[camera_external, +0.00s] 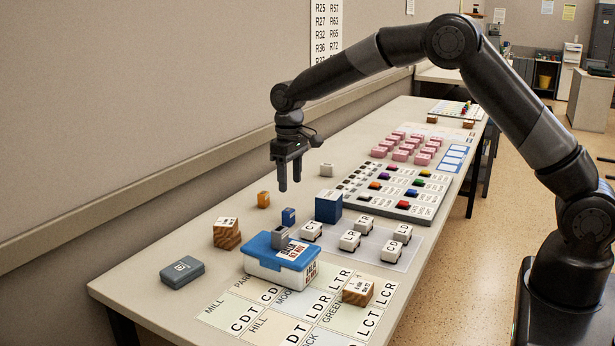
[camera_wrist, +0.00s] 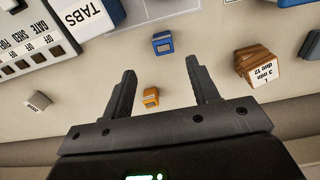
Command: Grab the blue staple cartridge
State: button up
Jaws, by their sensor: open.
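The blue staple cartridge appears to be the small blue block (camera_external: 288,216) on the table, between an orange block (camera_external: 263,200) and a larger blue box (camera_external: 328,207). In the wrist view the small blue block (camera_wrist: 162,43) lies beyond my fingertips, roughly centred between them. The orange block (camera_wrist: 150,97) shows between my fingers there, on the table below. My gripper (camera_external: 290,183) is open and empty, pointing down above the table near these blocks; its two fingers (camera_wrist: 160,70) are spread apart in the wrist view. Nothing hides the small blue block.
A white box with a blue lid (camera_external: 262,268) stands in front, with a grey piece on top. A wooden block (camera_external: 226,233) and dark grey box (camera_external: 182,272) stand to the left. White lettered blocks (camera_external: 350,240) and a button panel (camera_external: 400,190) lie right. The wall borders the table.

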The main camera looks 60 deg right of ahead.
aim_at(289, 210)
jog(key=f, duration=1)
jog(key=shift+a, duration=0.25)
jog(key=shift+c, duration=0.3)
jog(key=c, duration=1)
